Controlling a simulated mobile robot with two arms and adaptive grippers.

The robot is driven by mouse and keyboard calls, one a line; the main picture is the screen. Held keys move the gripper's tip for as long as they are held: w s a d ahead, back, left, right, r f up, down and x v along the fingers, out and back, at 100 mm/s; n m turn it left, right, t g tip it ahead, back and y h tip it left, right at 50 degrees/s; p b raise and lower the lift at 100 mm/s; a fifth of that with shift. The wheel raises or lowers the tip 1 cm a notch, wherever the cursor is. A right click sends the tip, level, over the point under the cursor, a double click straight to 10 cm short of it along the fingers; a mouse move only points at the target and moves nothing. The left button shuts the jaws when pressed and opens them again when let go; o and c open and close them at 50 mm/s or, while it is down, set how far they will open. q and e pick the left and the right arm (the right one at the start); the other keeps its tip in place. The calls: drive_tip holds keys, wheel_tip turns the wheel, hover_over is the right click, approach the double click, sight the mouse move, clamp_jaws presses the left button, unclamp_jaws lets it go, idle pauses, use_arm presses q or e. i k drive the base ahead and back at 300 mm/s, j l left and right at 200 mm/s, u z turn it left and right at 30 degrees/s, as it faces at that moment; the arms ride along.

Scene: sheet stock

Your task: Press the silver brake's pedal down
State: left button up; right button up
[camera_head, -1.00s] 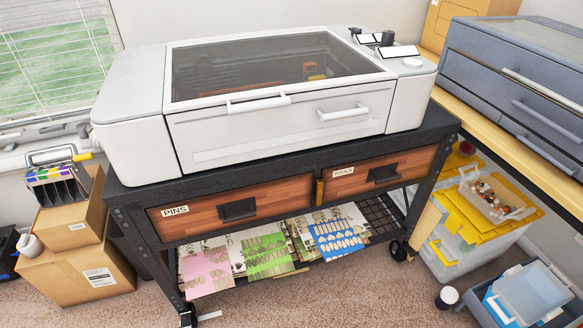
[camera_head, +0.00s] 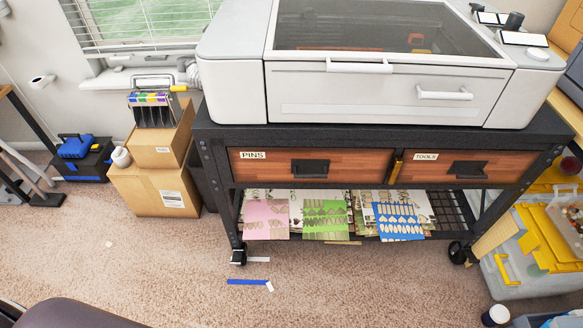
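The black cart (camera_head: 330,135) stands on casters. Its front left caster (camera_head: 237,256) has a small pale silver-grey tab (camera_head: 258,259) beside it on the right, low over the carpet; this looks like a brake pedal. I cannot tell whether it is up or down. The front right caster (camera_head: 458,252) is dark, with no clear silver pedal showing. Neither of my grippers is in view.
A blue strip with a white end (camera_head: 248,282) lies on the carpet before the left caster. Cardboard boxes (camera_head: 155,188) stand left of the cart, a yellow-lidded bin (camera_head: 535,240) right. A dark rounded shape (camera_head: 70,314) fills the bottom left. Front carpet is mostly clear.

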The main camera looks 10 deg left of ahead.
sight(236, 257)
drive_tip(key=u, duration=1.1)
